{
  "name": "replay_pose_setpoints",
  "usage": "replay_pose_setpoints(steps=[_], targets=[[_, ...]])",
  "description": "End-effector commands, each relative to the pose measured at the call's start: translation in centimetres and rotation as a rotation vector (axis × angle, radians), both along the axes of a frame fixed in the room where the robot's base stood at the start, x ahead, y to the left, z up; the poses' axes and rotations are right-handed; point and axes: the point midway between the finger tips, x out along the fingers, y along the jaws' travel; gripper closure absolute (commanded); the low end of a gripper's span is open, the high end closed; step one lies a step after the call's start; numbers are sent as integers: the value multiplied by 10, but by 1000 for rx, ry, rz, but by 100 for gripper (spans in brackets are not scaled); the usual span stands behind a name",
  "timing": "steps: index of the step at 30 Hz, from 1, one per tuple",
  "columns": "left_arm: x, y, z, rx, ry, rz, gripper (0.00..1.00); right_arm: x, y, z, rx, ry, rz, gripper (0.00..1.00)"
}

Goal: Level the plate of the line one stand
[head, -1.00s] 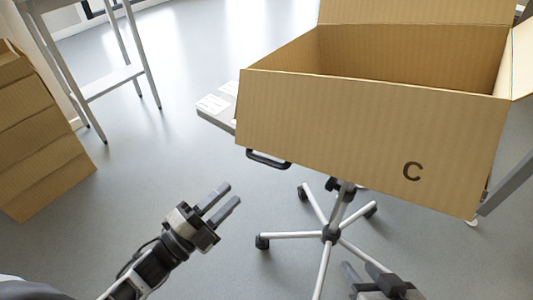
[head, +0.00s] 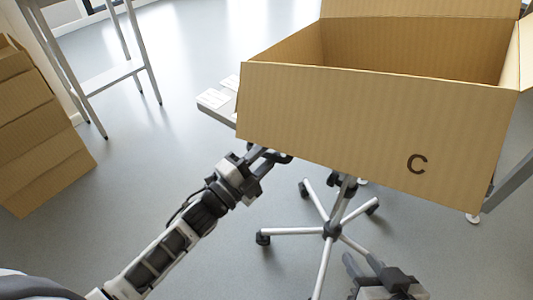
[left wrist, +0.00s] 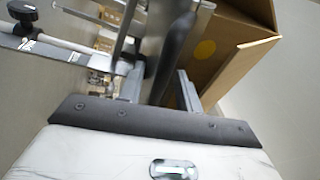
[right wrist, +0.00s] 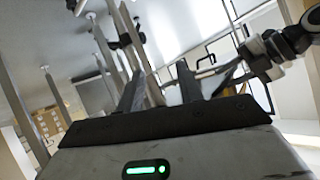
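The plate (head: 216,101) is a grey slab on a wheeled stand (head: 331,230). It shows mostly at its left corner and looks tilted, lower to the right. A large open cardboard box (head: 340,125) marked C sits on it and hides most of it. A black handle (head: 284,158) is under the plate's front edge. My left gripper (head: 268,153) is at this handle; in the left wrist view a dark bar (left wrist: 176,45) lies between its open fingers. My right gripper (head: 363,264) is open and empty, low in front of the stand.
Stacked cardboard boxes (head: 40,130) stand at the far left. A grey metal frame (head: 110,77) is at the back left. Another grey bar (head: 510,183) is at the right edge. The floor between the left boxes and the stand is clear.

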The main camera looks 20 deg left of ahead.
Motion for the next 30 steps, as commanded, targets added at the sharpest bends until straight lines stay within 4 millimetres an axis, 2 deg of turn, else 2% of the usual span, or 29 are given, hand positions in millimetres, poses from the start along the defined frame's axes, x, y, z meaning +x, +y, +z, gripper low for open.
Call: replay_pose_setpoints(steps=[1, 4, 5, 10, 12, 15, 19, 22, 30], targets=[[0, 0, 0, 0, 0, 0, 71, 0, 0, 0, -1, 1, 1, 64], [0, 0, 0, 0, 0, 0, 99, -1, 0, -1, -1, 1, 2, 64], [0, 0, 0, 0, 0, 0, 100, -1, 0, -1, 0, 3, 1, 64], [0, 1, 4, 11, -4, -1, 100, -2, 0, 2, -2, 6, 2, 64], [0, 2, 13, 48, -19, 0, 100, -3, -1, 8, -9, 20, 4, 64], [1, 4, 30, 132, -51, -1, 100, -4, -7, -2, -36, 97, -12, 64], [1, 5, 44, 224, -84, -1, 100, -8, -13, 13, -45, 84, -28, 64], [1, 5, 46, 257, -97, -2, 100, -9, -15, 19, -45, 69, -37, 64], [1, 5, 46, 263, -104, -2, 100, -9, -16, 17, -47, 66, -39, 64]])
